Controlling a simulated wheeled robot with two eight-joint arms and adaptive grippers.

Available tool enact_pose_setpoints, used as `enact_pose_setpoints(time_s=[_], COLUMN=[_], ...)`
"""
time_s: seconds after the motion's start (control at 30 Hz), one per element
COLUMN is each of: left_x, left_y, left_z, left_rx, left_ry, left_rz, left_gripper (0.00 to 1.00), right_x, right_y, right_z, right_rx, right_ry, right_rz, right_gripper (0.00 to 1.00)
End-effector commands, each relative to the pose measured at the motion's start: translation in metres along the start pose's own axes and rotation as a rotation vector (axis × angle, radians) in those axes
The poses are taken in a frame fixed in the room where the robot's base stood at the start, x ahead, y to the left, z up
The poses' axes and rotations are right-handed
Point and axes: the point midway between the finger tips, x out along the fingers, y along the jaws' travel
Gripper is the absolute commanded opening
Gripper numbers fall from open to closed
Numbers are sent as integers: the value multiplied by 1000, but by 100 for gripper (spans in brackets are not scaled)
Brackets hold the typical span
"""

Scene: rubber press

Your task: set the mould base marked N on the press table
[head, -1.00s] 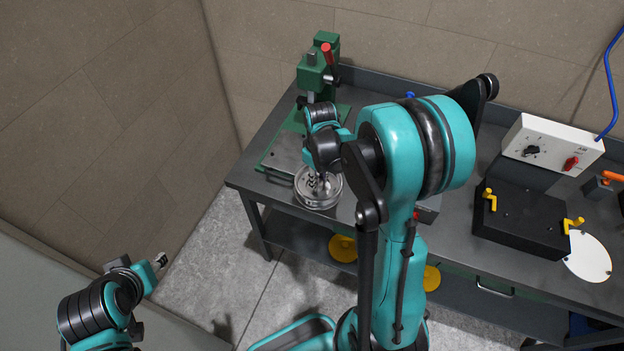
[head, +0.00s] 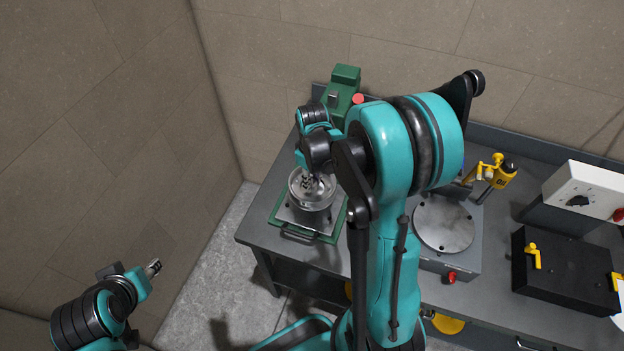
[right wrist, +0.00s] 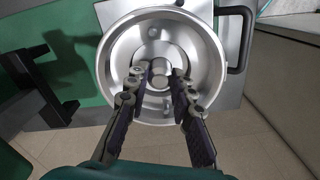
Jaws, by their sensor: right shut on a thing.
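The mould base (head: 299,200) is a round silver metal dish with a central post. It also shows in the right wrist view (right wrist: 207,50). I see no N mark on it. My right gripper (head: 311,182) reaches down into the dish; in the right wrist view its fingers (right wrist: 159,78) close around the central post. The dish is over the grey plate of the press table (head: 288,216), at the foot of the green press (head: 343,82). I cannot tell whether dish and plate touch. My left gripper (head: 153,267) is empty, low at left, away from the bench; its opening is unclear.
A black handle (right wrist: 240,40) stands beside the dish in the right wrist view. Right of my arm are a round steel plate on a grey box (head: 444,222), a yellow tool (head: 493,172), a black box (head: 565,270) and a white control box (head: 585,190). The bench's left edge is close.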

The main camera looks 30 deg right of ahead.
Motion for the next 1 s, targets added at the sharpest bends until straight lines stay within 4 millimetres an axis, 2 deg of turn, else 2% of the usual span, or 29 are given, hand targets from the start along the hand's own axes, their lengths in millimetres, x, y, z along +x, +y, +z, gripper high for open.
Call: enact_pose_setpoints(time_s=[0.47, 0.8, 1.0], left_x=[16, 34, 39], left_y=[0, 0, 0], left_z=[11, 24, 28], left_rx=[0, 0, 0], left_ry=[0, 0, 0], left_rz=[0, 0, 0], left_gripper=[40, 40, 40], right_x=[29, 53, 60], right_y=[0, 0, 0], right_z=[0, 0, 0], right_rx=[0, 0, 0], right_ry=[0, 0, 0], right_rz=[0, 0, 0], right_gripper=[0, 0, 0])
